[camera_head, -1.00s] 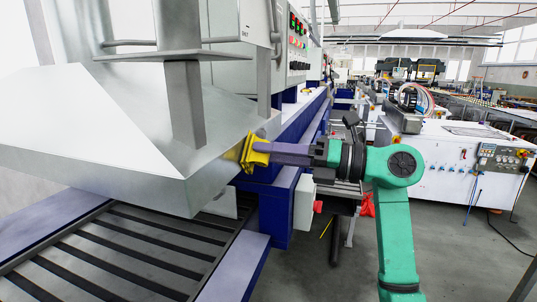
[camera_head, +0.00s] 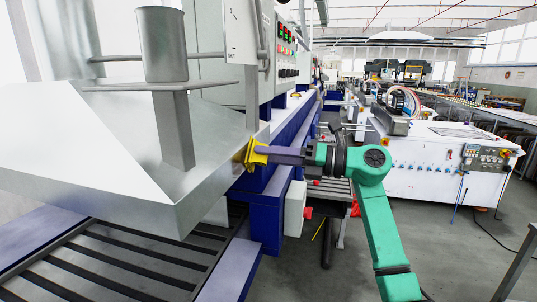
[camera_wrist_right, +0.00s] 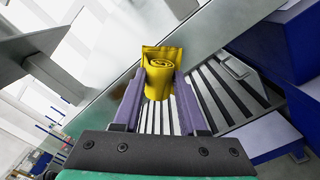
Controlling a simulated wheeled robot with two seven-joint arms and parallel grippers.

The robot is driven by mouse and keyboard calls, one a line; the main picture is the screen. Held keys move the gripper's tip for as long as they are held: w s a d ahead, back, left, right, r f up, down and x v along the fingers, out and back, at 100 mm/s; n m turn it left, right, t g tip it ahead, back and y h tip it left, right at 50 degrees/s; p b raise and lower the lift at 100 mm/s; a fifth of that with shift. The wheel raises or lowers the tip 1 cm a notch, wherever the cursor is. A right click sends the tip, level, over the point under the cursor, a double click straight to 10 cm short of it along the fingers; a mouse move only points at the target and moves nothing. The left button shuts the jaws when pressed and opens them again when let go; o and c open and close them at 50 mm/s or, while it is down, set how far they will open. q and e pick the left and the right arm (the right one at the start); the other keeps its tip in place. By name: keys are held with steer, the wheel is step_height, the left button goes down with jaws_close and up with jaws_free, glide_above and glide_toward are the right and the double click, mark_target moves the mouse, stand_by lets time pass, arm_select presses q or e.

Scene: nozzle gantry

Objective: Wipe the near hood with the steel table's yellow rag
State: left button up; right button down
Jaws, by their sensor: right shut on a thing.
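The near hood (camera_head: 140,195) is a large pale metal hood at the left of the head view, above a slatted conveyor. Its side also shows in the right wrist view (camera_wrist_right: 112,95). The yellow rag (camera_head: 254,155) is at the hood's right side face, and it appears to touch it. In the right wrist view the rag (camera_wrist_right: 160,72) is rolled up between the two purple fingers. My right gripper (camera_head: 262,155) is shut on the rag, its arm coming from the right. My left gripper is not in view. The steel table cannot be made out for certain.
The slatted conveyor (camera_head: 120,258) with blue rails runs under the hood. A post and bars (camera_head: 175,125) stand on the hood. A control panel (camera_head: 287,40) is behind it. A white cabinet (camera_head: 435,165) stands at the right. Grey floor is open between.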

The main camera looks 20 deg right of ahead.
mark_target(250, 160)
steer(key=shift+s+a+f+b, duration=0.25)
steer(key=shift+s+a+b, duration=0.25)
steer(key=shift+s+b, duration=0.35)
steer(key=shift+s+a+r, duration=0.15)
steer(key=shift+s+a, duration=0.25)
steer(key=shift+s, duration=0.15)
steer(key=shift+s+a+b, duration=0.3)
steer(key=shift+s+b, duration=0.15)
steer(key=shift+s, duration=0.05)
steer(key=shift+s+a+b, duration=0.3)
steer(key=shift+s+b, duration=0.15)
steer(key=shift+s, duration=0.05)
steer(key=shift+s+a, duration=0.3)
steer(key=shift+s, duration=0.1)
steer(key=shift+s+a+b, duration=0.3)
steer(key=shift+s+b, duration=0.05)
steer(key=shift+s, duration=0.2)
steer(key=shift+s+a, duration=0.6)
steer(key=shift+s, duration=0.3)
